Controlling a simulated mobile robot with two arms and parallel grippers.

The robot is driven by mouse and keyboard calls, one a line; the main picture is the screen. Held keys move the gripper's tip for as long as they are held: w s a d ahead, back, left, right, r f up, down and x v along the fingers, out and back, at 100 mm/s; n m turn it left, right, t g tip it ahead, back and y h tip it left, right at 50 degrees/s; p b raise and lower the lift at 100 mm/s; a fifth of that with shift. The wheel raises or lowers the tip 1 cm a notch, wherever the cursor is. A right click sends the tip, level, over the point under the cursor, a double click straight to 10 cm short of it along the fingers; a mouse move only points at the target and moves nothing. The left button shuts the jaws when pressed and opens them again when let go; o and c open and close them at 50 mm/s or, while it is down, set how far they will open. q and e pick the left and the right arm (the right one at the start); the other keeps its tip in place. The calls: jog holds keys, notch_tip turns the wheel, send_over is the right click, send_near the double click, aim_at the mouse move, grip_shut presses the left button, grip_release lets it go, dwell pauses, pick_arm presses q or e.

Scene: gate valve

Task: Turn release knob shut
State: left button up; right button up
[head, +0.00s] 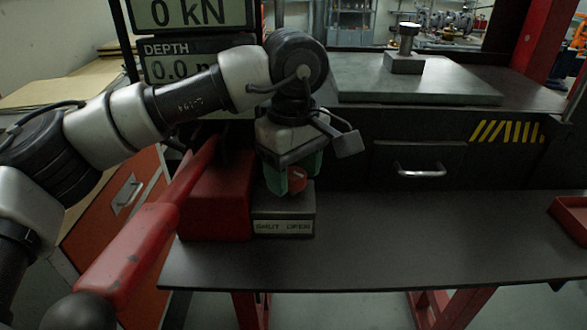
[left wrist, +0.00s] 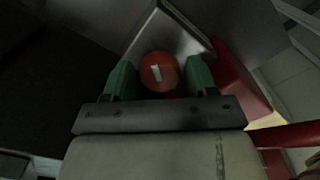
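The release knob (head: 298,180) is a small red round knob on a grey block (head: 284,209) with a plate (head: 284,226) reading SHUT and OPEN. My left gripper (head: 293,176) points down over the block, with its green fingers on either side of the knob. In the left wrist view the knob (left wrist: 158,72), with a white mark on its top, sits between the fingertips (left wrist: 160,77). A narrow gap seems to show at each side, so the fingers look open around it. My right gripper is not in view.
A red housing (head: 216,196) with a long red lever (head: 150,232) stands left of the block. The dark shelf (head: 400,240) is clear to the right, up to a red tray (head: 572,216). Displays reading 0 kN and DEPTH (head: 190,58) stand behind.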

pick_arm(q)
jog(key=c, duration=0.6)
jog(key=shift+c, duration=0.2)
jog(key=shift+m, duration=0.3)
jog(key=m, duration=0.4)
jog(key=shift+m, duration=0.3)
jog(key=m, duration=0.5)
jog(key=o, duration=0.9)
jog(key=shift+o, duration=0.2)
